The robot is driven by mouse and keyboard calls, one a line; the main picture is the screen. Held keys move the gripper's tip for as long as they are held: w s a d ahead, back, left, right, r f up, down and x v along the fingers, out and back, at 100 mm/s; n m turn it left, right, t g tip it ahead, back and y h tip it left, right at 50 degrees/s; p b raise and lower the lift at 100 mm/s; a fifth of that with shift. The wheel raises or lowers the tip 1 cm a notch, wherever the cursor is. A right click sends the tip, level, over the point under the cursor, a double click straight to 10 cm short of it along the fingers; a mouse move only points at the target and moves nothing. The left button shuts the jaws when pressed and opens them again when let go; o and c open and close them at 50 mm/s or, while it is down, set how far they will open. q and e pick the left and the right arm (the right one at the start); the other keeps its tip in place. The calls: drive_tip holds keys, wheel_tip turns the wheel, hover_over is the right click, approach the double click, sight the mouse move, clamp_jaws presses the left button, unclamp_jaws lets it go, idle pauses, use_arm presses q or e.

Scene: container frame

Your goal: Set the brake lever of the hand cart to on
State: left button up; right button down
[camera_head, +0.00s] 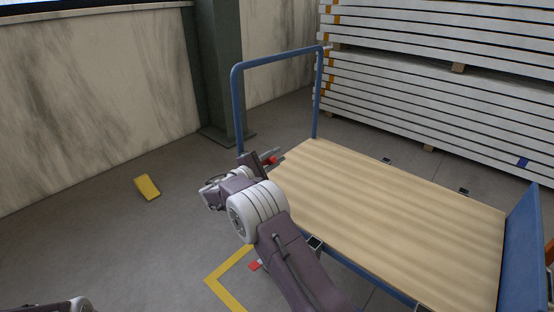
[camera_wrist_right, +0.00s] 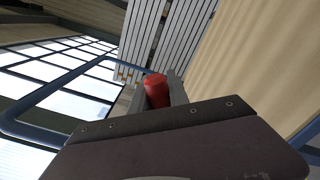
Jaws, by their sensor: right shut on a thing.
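The hand cart has a light wooden deck (camera_head: 400,215) and a blue push handle (camera_head: 280,57) at its far left end. My right gripper (camera_head: 270,159) is at the deck's left corner, near the foot of the handle. A red grip, seemingly the brake lever's, shows between its fingers in the head view. In the right wrist view my right gripper (camera_wrist_right: 158,92) is shut on this red brake lever (camera_wrist_right: 156,88). The lever's lower part is hidden, so I cannot tell its setting. My left gripper is not in view.
A yellow wedge (camera_head: 147,187) lies on the open floor at left. A dark steel column (camera_head: 220,70) stands behind the handle. Stacked white panels (camera_head: 430,90) are behind the cart. A red piece (camera_head: 256,265) shows low beside the cart, near a yellow floor line (camera_head: 225,275).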

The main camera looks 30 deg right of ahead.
idle(0.3)
drive_tip(key=c, duration=1.3)
unclamp_jaws()
drive_tip(key=shift+o, duration=0.2)
drive_tip(key=p+v, duration=0.2)
drive_tip(key=v, duration=0.7)
drive_tip(key=shift+p, duration=0.4)
drive_tip(key=shift+f, duration=0.1)
